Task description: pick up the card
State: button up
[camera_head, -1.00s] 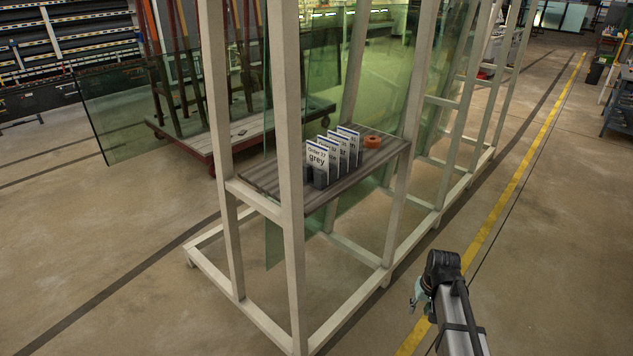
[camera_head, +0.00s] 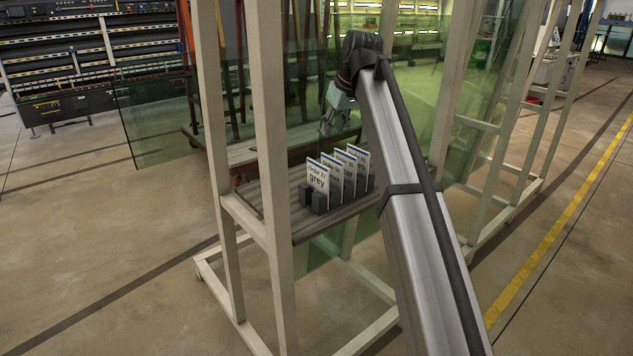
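Several white cards with blue top edges stand upright in a row in dark holders on a wooden shelf (camera_head: 300,228) inside a pale metal frame. The front card (camera_head: 317,177) reads "Order" with "grey" below; the cards behind it overlap and are partly hidden. My gripper (camera_head: 326,126) is above and behind the row of cards, apart from them as far as I can see. It is small and partly hidden by my arm, and I cannot tell whether its fingers are open.
Pale frame posts (camera_head: 268,130) stand left of the cards. Green glass panes (camera_head: 155,118) lean behind and beside the frame. My arm crosses the right end of the shelf and hides it. Open floor (camera_head: 100,260) lies at left.

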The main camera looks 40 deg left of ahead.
jog(key=n+p, duration=0.1)
jog(key=p, duration=0.4)
send_near(316, 174)
jog(key=shift+g, duration=0.3)
jog(key=x, duration=1)
jog(key=shift+w+a+f, duration=0.1)
jog(key=shift+w+a, duration=0.1)
jog(key=shift+w, duration=0.2)
grip_shut()
